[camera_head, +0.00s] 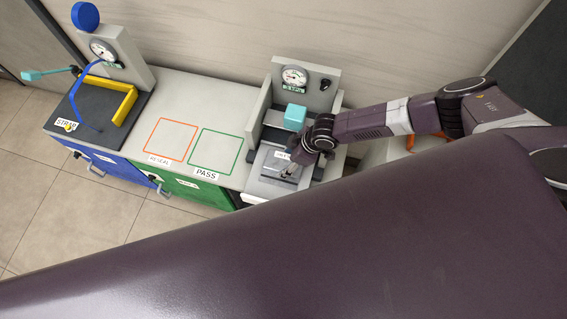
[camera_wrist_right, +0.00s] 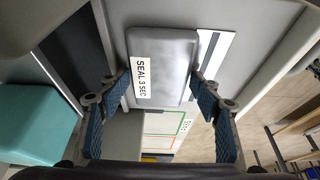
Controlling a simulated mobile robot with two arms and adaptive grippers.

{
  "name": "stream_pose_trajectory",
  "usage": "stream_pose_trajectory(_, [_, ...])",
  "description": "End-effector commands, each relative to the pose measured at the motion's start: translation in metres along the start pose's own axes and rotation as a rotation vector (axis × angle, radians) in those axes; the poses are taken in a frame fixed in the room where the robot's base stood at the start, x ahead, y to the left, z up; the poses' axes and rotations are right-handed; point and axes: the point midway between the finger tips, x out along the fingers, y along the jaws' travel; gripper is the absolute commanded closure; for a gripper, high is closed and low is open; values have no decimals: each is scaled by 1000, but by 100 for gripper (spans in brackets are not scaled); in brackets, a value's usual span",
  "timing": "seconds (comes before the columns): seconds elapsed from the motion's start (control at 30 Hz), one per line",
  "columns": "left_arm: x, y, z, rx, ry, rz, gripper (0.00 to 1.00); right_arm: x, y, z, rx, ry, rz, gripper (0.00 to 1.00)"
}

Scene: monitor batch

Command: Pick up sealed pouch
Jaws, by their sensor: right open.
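The sealed pouch (camera_wrist_right: 172,66) looks like a grey, rounded, slightly shiny flat pack in the right wrist view. It lies on the grey station with the gauge, and a "SEAL 3 SEC" label (camera_wrist_right: 140,77) shows along its left edge. In the head view the pouch area (camera_head: 276,170) is partly covered by my right gripper (camera_head: 289,170). In the right wrist view my right gripper (camera_wrist_right: 160,80) is open, with one blue-padded finger at each side of the pouch's near part. I cannot tell whether the fingers touch it. My left gripper is not in view.
A teal block (camera_head: 294,117) sits on the station close behind my right wrist, below a gauge (camera_head: 294,76). Station side walls flank the gripper. Orange (camera_head: 170,139) and green PASS (camera_head: 215,151) outlines on the counter are empty. A blue-framed station (camera_head: 97,115) stands at left.

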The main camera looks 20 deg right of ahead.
Motion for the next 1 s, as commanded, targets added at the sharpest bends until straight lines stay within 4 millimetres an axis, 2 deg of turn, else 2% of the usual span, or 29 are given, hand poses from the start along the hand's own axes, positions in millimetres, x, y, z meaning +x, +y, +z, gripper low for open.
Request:
stream_pose_trajectory(0.13, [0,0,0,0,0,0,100,0,0,0,0,0,0,41])
stream_pose_trajectory(0.4, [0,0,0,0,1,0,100,0,0,0,0,0,0,71])
stream_pose_trajectory(0.77, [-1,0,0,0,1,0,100,-4,0,-2,1,1,0,72])
stream_pose_trajectory(0.87, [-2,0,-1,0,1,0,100,-11,0,-5,1,3,-1,72])
stream_pose_trajectory(1.0, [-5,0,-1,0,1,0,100,-32,1,-14,0,3,1,72])
